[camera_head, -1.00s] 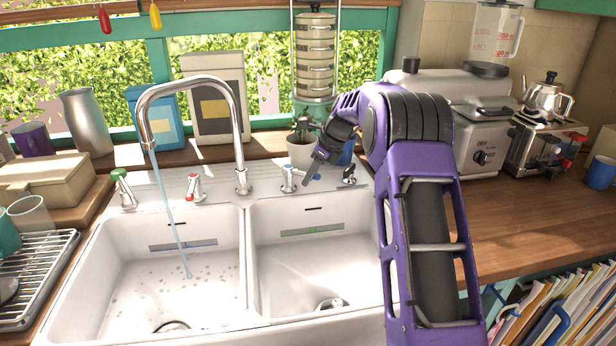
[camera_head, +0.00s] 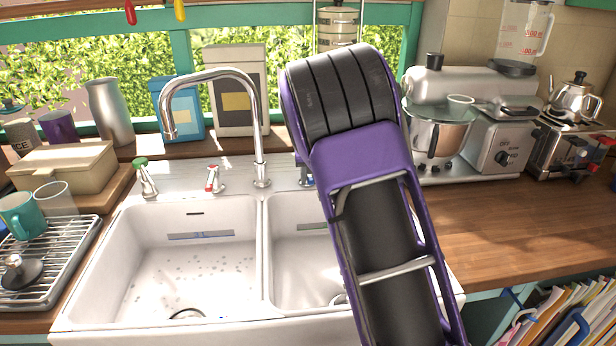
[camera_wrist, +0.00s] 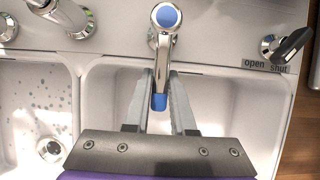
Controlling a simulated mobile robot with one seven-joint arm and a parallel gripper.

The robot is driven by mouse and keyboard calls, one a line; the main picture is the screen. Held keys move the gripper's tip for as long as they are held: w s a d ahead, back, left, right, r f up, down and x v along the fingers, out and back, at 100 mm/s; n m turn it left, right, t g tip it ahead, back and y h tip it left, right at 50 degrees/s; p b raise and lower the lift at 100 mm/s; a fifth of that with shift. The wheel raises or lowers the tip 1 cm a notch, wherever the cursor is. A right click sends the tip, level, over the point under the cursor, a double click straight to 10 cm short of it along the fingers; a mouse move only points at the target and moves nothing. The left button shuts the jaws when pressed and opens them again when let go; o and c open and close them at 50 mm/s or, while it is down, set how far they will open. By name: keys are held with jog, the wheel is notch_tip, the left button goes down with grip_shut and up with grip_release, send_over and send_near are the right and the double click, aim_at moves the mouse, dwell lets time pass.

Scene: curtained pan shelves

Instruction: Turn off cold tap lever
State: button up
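The cold tap lever (camera_wrist: 163,62) is chrome with a blue cap and a blue tip.
A red-marked tap (camera_head: 213,180) and a green-topped tap (camera_head: 146,178) stand left of the spout base. A black lever (camera_wrist: 292,43) labelled open and shut is right of the cold tap. The double sink (camera_head: 150,320) lies in front. Boxes (camera_head: 234,105) stand behind.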

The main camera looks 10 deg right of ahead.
jog(key=o, duration=0.5)
jog(key=shift+d, duration=0.1)
jog(key=shift+c, duration=0.2)
jog(key=shift+r, duration=0.1)
jog(key=shift+v, duration=0.95)
jog(key=v, duration=0.6)
